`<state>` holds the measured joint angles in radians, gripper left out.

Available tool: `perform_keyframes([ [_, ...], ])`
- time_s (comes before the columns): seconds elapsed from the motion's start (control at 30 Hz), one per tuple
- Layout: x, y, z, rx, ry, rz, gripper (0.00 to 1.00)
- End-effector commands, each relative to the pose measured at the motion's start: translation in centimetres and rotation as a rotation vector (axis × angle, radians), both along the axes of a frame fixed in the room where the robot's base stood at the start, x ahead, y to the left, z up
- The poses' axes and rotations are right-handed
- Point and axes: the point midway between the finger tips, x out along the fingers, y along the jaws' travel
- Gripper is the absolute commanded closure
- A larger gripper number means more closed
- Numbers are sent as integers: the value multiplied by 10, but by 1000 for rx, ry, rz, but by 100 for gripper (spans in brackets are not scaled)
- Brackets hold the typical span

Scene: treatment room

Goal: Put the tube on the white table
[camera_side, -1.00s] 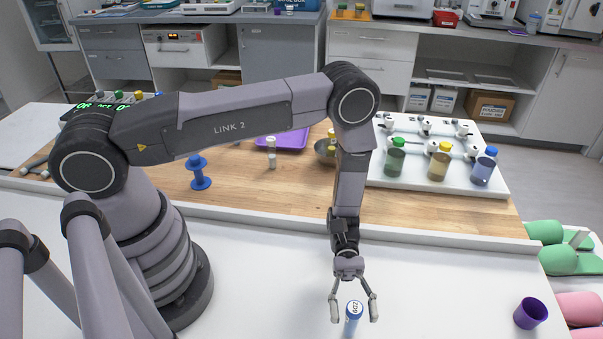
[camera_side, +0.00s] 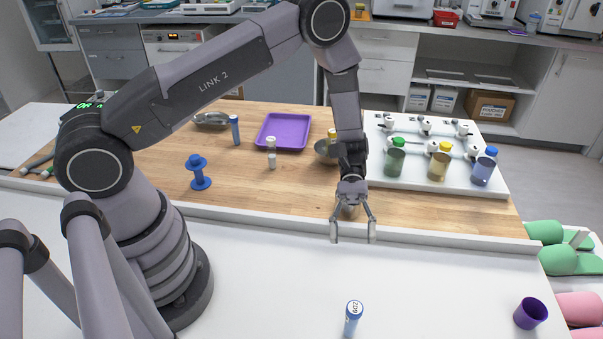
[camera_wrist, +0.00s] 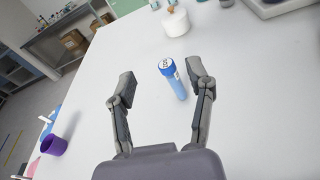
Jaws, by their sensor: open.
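The tube (camera_side: 353,322) is blue with a blue cap marked with lettering. It stands upright on the white table (camera_side: 270,275) near the front edge of the side view. My gripper (camera_side: 353,240) is open and empty, raised above and behind the tube, apart from it. In the wrist view the tube (camera_wrist: 174,80) shows between and beyond the open fingers of my gripper (camera_wrist: 160,92), with bare white table around it.
A purple cup (camera_side: 530,313) stands on the white table at the right. A raised white ledge (camera_side: 290,220) separates it from the wooden surface, which holds a blue spool (camera_side: 199,174), a purple tray (camera_side: 284,131) and a white rack (camera_side: 400,184) with jars. The white table's middle is clear.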

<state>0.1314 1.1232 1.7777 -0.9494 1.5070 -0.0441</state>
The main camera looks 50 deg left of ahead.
Motion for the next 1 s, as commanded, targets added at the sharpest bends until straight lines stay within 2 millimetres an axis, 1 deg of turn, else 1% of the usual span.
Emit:
perform_keyframes([
  [0.03,3,8,30,23,-98,-33,47],
  [0.07,2,14,44,41,-149,-52,47],
  [0.1,1,22,62,65,-219,-76,47],
  [0.17,-4,34,88,102,-323,-114,47],
  [0.2,-7,42,104,129,-394,-138,47],
  [0.27,-15,55,127,170,-500,-169,47],
  [0.3,-20,64,142,200,-570,-190,47],
  [0.4,-37,86,174,279,-749,-237,47],
  [0.5,-57,109,202,365,-928,-279,47],
  [0.6,-78,131,225,460,-1106,-315,47],
  [0.73,-106,159,247,592,-1329,-358,47],
  [0.8,-120,171,255,661,-1434,-376,47],
  [0.9,-136,185,263,744,-1553,-399,47],
  [1.0,-146,194,267,802,-1632,-413,47],
])
